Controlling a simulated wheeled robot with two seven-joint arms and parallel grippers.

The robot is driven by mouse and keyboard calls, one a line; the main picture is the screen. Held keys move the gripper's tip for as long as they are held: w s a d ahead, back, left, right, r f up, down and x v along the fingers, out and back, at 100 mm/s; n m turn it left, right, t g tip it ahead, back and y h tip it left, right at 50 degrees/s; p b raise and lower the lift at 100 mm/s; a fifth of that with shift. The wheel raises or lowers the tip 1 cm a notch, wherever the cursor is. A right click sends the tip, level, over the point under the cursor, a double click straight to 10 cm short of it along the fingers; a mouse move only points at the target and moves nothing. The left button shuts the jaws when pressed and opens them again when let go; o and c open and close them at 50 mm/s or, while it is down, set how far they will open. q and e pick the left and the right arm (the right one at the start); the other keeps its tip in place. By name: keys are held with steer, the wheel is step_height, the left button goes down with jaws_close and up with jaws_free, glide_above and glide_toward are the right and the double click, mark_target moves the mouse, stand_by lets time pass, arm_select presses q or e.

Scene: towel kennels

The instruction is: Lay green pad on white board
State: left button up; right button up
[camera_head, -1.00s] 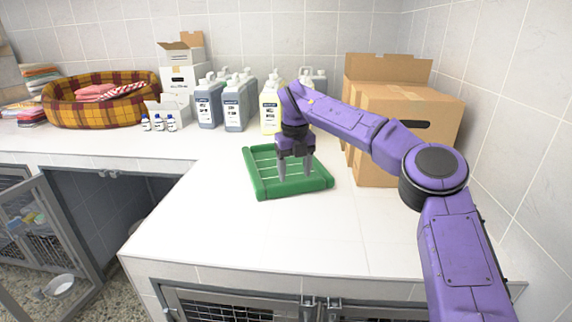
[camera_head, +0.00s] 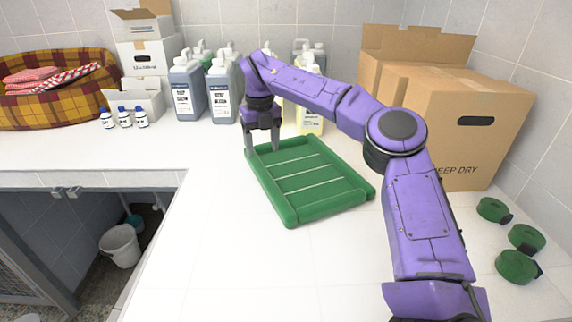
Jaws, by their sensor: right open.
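The green pad (camera_head: 318,183), a rectangle with a raised rim and pale lines across it, lies flat on the white tiled counter. My right gripper (camera_head: 262,147) points down at the pad's far left corner, its two fingers apart. I cannot tell whether the fingertips touch the pad's rim. I cannot make out a white board apart from the white counter top. My left gripper is not in view.
Large bottles (camera_head: 222,90) stand behind the pad, partly hidden by my right arm. A cardboard box (camera_head: 455,115) stands at the right, with green rolls (camera_head: 516,267) before it. A plaid basket (camera_head: 55,95) is at the left. The counter (camera_head: 215,260) is clear in front.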

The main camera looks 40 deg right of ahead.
mark_target(266, 175)
steer(key=shift+f, duration=0.35)
steer(key=s+f, duration=0.2)
steer(key=f, duration=0.1)
steer(key=shift+p, duration=0.3)
steer(key=f, duration=0.2)
steer(key=f+p, duration=0.1)
steer(key=f, duration=0.1)
steer(key=w+f+p, duration=0.1)
steer(key=f, duration=0.1)
steer(key=shift+a, duration=0.25)
steer(key=shift+s+f, duration=0.15)
steer(key=shift+s, duration=0.25)
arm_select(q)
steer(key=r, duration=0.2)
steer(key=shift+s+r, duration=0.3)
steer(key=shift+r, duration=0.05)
arm_select(e)
steer(key=shift+w, duration=0.15)
steer(key=c, duration=1.2)
